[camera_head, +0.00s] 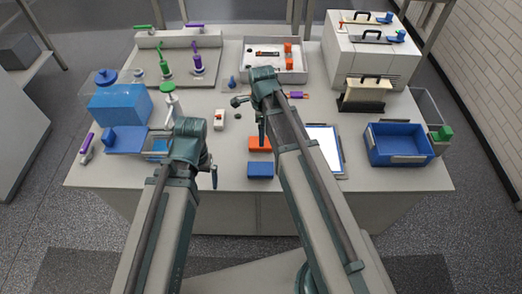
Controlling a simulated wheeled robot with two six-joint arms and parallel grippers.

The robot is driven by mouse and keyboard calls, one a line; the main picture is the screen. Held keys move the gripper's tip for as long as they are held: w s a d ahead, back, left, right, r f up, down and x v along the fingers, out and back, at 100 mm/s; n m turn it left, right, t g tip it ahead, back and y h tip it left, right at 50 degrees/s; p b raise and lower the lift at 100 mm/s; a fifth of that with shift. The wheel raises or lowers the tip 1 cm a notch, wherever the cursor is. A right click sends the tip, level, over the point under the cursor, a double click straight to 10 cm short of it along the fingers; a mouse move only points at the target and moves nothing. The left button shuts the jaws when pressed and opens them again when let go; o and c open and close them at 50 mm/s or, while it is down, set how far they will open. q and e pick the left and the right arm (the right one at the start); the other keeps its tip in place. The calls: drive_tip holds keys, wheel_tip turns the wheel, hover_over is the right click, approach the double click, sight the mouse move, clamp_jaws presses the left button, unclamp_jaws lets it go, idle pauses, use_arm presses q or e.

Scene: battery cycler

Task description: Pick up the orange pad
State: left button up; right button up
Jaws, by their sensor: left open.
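The orange pad (260,143) lies flat near the front middle of the table, just behind a blue block (260,170). The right arm's edge borders its right side. My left gripper (213,176) is open to the left of the orange pad and blue block, apart from both, with nothing seen in it. My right gripper (262,128) is small and partly hidden by its own arm, above and behind the orange pad. I cannot tell whether its jaws are open.
A white tray (248,74) with orange pieces stands at the back. A blue bin (372,153) and a white sheet (325,150) are on the right. A blue container (118,108) stands on the left. A small white switch box (220,119) sits between the arms.

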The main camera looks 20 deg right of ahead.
use_arm(q)
drive_tip(key=shift+f, duration=0.65)
use_arm(e)
drive_tip(key=shift+f, duration=0.65)
use_arm(q)
drive_tip(key=shift+f+b, duration=0.1)
drive_tip(key=shift+b, duration=0.2)
wheel_tip(320, 180, down, 5)
drive_tip(key=b, duration=0.5)
drive_tip(key=shift+f, duration=0.1)
use_arm(e)
drive_tip(key=f, duration=0.5)
drive_tip(key=shift+w+a+f, duration=0.1)
drive_tip(key=shift+a+f, duration=0.05)
drive_tip(key=shift+a, duration=0.2)
drive_tip(key=c, duration=1.4)
use_arm(q)
drive_tip(key=shift+r, duration=0.25)
use_arm(e)
drive_tip(key=shift+r, duration=0.2)
